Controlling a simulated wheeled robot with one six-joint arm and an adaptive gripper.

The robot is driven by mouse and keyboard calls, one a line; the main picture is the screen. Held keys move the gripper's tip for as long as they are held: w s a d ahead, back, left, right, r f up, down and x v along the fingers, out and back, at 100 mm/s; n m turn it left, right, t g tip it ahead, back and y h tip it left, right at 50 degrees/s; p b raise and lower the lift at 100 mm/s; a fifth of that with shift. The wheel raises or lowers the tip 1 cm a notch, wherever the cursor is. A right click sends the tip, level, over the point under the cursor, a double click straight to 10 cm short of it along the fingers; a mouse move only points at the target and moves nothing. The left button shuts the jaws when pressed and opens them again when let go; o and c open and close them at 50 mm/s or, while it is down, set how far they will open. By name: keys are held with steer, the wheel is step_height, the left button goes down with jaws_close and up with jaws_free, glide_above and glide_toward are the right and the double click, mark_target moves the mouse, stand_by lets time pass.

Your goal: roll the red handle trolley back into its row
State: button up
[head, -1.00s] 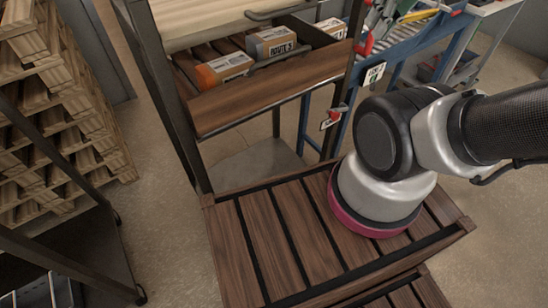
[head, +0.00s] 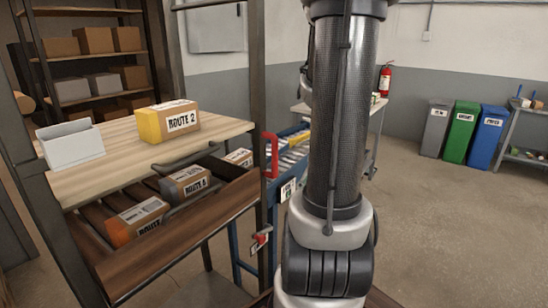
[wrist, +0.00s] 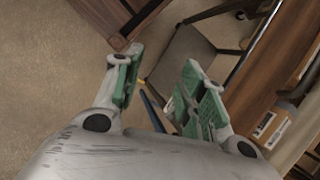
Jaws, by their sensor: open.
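A blue-framed trolley (head: 290,165) with a label plate on its front stands behind the wooden workstation, partly hidden by my arm. A red upright handle (head: 270,155) shows at its left end. My gripper (wrist: 160,72) shows in the wrist view, with two green-padded fingers spread apart and nothing held between them. A thin blue bar (wrist: 152,108) shows beyond and between the fingers; I cannot tell how far off it is. The red handle does not show in the wrist view. My gripper is out of sight in the head view.
The workstation has an open drawer (head: 180,235) with several parcels, a Route 2 box (head: 168,121) and a white bin (head: 70,144) on top. A red latch or tag (head: 260,240) hangs beside its post. Bins (head: 461,130) stand at the back right; open floor (head: 455,230) lies before them.

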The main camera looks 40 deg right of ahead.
step_height(320, 180, down, 4)
steer(key=w+m+t+y, duration=0.1)
steer(key=m+t+y, duration=0.25)
steer(key=m, duration=0.25)
step_height(320, 180, up, 5)
steer(key=m+t, duration=1.3)
glide_above(275, 172)
steer(key=shift+w+d, duration=0.35)
steer(key=shift+w, duration=0.1)
jaws_close()
